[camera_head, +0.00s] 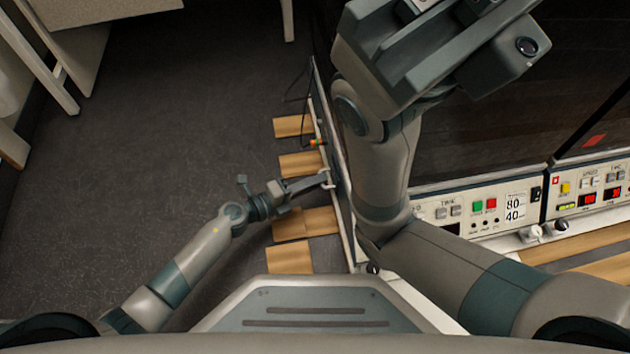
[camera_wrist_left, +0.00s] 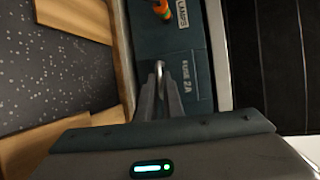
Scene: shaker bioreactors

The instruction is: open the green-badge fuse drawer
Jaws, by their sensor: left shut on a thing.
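My left gripper (camera_head: 322,181) reaches the left side of the instrument cabinet in the head view. In the left wrist view its fingers (camera_wrist_left: 160,92) are shut on a small metal handle (camera_wrist_left: 159,69). The handle is on a dark teal panel front, beside the label "FUSE 2A" (camera_wrist_left: 190,76). I cannot make out a green badge there; the fingers cover part of the front. I cannot tell whether the drawer stands out from the panel. My right gripper (camera_head: 430,50) is raised over the cabinet, its fingertips not clear.
An orange and green piece (camera_wrist_left: 162,10) sits next to the "LAMPS" label (camera_wrist_left: 182,22). The cabinet's control panel (camera_head: 480,208) is at right. Dark floor (camera_head: 150,150) at left is clear.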

